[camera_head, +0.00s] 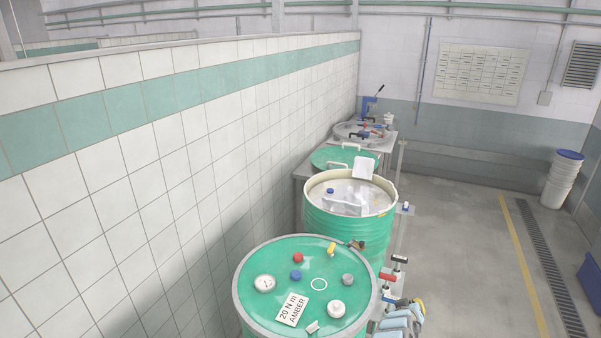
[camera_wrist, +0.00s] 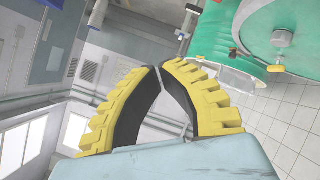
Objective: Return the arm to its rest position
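My gripper (camera_wrist: 160,68) shows large in the wrist view. Its two yellow fingers with black inner pads lean together and meet at the tips, with nothing visible between them. In the head view, part of my pale blue arm (camera_head: 398,325) shows at the bottom, right of the nearest drum, with a yellow gripper part (camera_head: 418,304) at its end. The gripper is apart from the drums. Most of the arm is out of frame.
The near green drum (camera_head: 322,262) carries small parts and a "20 N m AMBER" label (camera_head: 292,310) on its lid. An open drum (camera_head: 345,225) stands behind it. A tiled wall runs along the left. Floor to the right is clear up to white buckets (camera_head: 560,182).

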